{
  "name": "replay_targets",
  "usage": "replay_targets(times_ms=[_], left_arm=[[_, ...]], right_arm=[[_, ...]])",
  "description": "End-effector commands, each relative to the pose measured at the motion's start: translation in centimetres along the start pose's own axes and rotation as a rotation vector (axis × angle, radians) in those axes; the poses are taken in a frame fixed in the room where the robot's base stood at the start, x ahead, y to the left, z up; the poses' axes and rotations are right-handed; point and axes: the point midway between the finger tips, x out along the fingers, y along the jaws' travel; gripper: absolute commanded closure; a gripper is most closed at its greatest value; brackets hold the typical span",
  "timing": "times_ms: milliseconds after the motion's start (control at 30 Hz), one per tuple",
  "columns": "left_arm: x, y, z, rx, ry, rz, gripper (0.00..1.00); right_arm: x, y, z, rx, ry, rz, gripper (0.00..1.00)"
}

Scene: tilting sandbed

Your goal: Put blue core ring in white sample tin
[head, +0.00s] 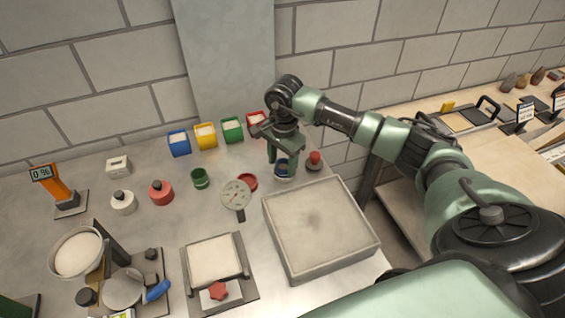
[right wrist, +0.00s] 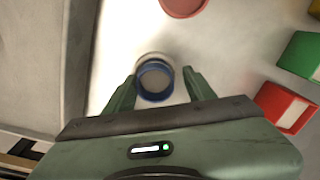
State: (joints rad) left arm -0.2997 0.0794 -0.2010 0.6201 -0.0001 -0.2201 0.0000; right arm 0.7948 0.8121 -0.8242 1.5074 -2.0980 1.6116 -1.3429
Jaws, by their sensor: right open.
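My right gripper (head: 281,172) points down at the far right of the steel table. Its fingers are open, one on each side of the blue core ring (head: 283,171). In the right wrist view the ring (right wrist: 155,81) lies between the open fingertips (right wrist: 158,85), with a gap on either side. My left gripper is not in view.
A large grey tray (head: 320,228) lies in front. Coloured bins (head: 205,136) line the wall.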

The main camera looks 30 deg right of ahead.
Motion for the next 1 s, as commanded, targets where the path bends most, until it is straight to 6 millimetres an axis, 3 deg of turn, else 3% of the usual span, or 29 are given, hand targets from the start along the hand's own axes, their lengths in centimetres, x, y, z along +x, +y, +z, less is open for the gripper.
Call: replay_targets(times_ms=[33, 233, 267, 400, 700, 1000], left_arm=[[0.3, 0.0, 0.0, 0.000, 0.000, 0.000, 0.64], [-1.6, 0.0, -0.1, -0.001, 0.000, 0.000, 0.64], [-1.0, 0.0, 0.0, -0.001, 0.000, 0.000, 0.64], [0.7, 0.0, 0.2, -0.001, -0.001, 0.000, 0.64], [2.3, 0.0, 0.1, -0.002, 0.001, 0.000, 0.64], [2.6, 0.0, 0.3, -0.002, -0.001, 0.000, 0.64]], right_arm=[[2.6, 1.6, 1.0, -0.009, -0.014, 0.053, 0.37], [0.9, 1.6, 1.1, -0.010, -0.015, 0.054, 0.37], [0.8, 1.4, 1.0, -0.011, -0.014, 0.051, 0.37], [-2.3, 1.1, 0.8, -0.012, -0.008, 0.044, 0.37], [-9.1, 0.8, 0.6, -0.012, -0.006, 0.041, 0.37], [-11.4, 0.8, 0.5, -0.009, -0.005, 0.043, 0.37]])
